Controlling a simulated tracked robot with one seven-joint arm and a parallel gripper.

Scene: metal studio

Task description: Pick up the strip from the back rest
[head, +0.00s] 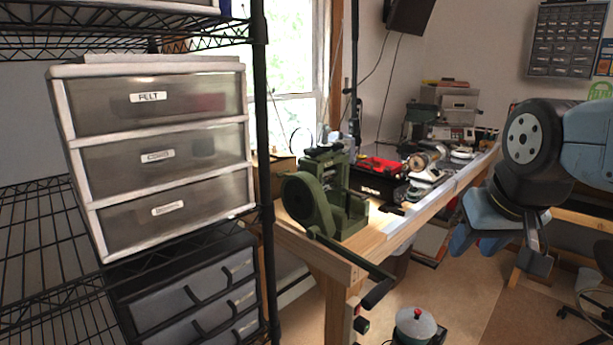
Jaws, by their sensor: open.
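I cannot make out the strip or a back rest with certainty in the head view. A green hand-cranked rolling mill (330,195) stands on the near end of the wooden workbench (290,235), its long handle reaching down past the bench edge. Its far side is hidden. My gripper (497,248) hangs at the right, beyond the bench's right edge and well apart from the mill.
A black wire shelf with a drawer unit (155,145) fills the left. A black and red case (380,178) and several machines stand behind the mill. A red-topped pot (415,325) is low in front. The floor (465,290) below my gripper looks clear.

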